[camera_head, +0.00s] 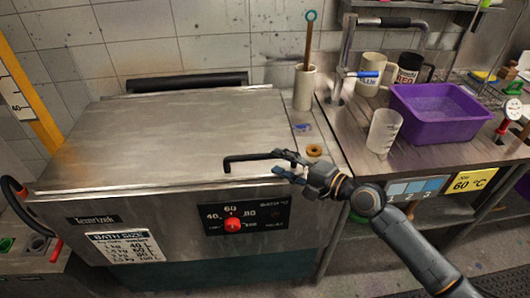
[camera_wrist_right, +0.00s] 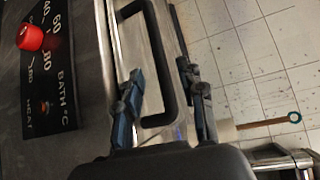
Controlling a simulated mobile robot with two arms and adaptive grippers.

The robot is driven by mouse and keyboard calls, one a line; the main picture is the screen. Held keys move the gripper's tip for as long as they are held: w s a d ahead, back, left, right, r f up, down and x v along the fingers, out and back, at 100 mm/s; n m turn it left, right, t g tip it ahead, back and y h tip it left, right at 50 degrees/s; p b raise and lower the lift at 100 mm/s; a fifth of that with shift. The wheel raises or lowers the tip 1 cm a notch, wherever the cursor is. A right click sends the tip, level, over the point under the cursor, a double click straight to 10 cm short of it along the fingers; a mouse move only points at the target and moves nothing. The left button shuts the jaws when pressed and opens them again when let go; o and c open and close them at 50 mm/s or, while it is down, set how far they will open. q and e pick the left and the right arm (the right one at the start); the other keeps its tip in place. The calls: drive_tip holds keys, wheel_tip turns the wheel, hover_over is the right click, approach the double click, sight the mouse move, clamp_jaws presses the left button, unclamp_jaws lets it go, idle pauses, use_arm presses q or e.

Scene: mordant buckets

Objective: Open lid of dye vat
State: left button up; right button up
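The dye vat (camera_head: 160,232) is a steel box at the left of the head view. Its flat steel lid (camera_head: 180,135) lies closed on top. A black bar handle (camera_head: 250,158) sits at the lid's front edge; the handle (camera_wrist_right: 158,50) also shows in the right wrist view. My right gripper (camera_head: 281,162) is at the handle's right end. In the wrist view its fingers (camera_wrist_right: 160,72) are apart, with part of the handle between them; the right finger looks close to the bar, contact unclear. My left gripper is out of view.
A red knob (camera_head: 232,224) is on the vat's front panel. A beige holder (camera_head: 304,88) with a stick stands right of the lid, near an amber ring (camera_head: 314,151). A purple tub (camera_head: 440,125), a translucent beaker (camera_head: 384,131) and mugs crowd the right counter.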

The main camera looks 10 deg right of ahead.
sight(265, 157)
drive_tip(key=x, duration=0.5)
drive_tip(key=shift+w+a, duration=0.2)
drive_tip(key=shift+a, duration=0.1)
clamp_jaws()
